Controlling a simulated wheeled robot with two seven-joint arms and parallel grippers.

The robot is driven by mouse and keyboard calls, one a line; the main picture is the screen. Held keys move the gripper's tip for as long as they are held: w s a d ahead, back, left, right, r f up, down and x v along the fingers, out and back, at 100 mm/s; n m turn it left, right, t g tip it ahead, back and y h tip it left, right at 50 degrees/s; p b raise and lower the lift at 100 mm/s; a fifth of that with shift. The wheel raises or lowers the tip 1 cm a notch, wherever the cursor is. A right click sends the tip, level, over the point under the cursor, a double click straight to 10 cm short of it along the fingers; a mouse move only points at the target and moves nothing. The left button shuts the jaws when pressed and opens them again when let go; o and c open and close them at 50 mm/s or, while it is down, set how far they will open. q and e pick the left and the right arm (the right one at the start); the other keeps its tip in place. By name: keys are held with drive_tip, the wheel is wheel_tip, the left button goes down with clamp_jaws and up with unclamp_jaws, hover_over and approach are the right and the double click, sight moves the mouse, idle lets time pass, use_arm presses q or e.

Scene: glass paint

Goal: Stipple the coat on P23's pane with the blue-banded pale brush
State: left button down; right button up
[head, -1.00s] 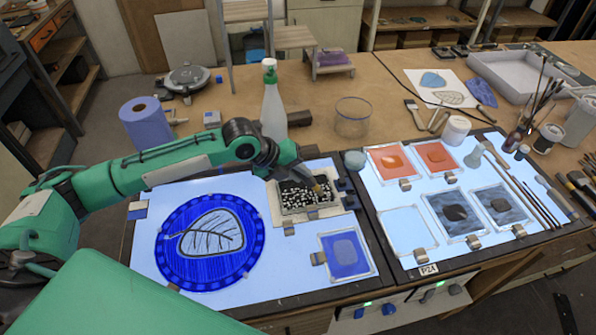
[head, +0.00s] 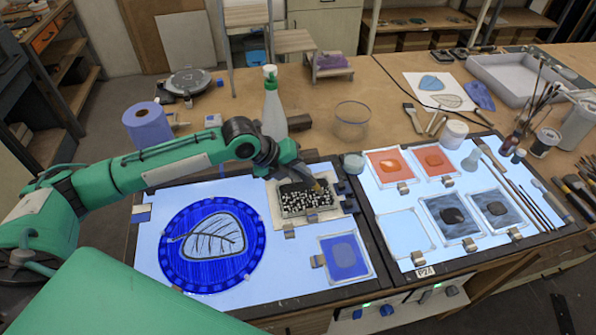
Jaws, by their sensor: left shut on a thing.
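My left gripper (head: 318,187) reaches in from the left over a pane speckled black and white (head: 309,198) on the left light panel. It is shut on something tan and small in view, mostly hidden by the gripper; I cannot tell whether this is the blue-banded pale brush. I cannot tell whether it touches the pane. A blue pane (head: 344,255) with a lighter patch lies nearer the front. My right gripper is not in view.
A round blue leaf piece (head: 212,244) covers much of the left panel. The right panel holds orange panes (head: 390,165), dark panes (head: 451,216) and a clear pane (head: 405,233), with brushes (head: 513,184) at its right. A spray bottle (head: 272,108) and glass jar (head: 352,122) stand behind.

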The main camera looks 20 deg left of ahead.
use_arm(q)
drive_tip(key=shift+a, duration=0.1)
drive_tip(key=s+a, duration=0.1)
drive_tip(key=a, duration=0.6)
drive_tip(key=shift+a, duration=0.25)
drive_tip(key=shift+f, duration=0.15)
idle(0.3)
drive_tip(key=shift+f+b, duration=0.3)
drive_tip(key=shift+f, duration=0.35)
drive_tip(key=shift+f, duration=0.3)
idle(0.8)
drive_tip(key=shift+r, duration=0.1)
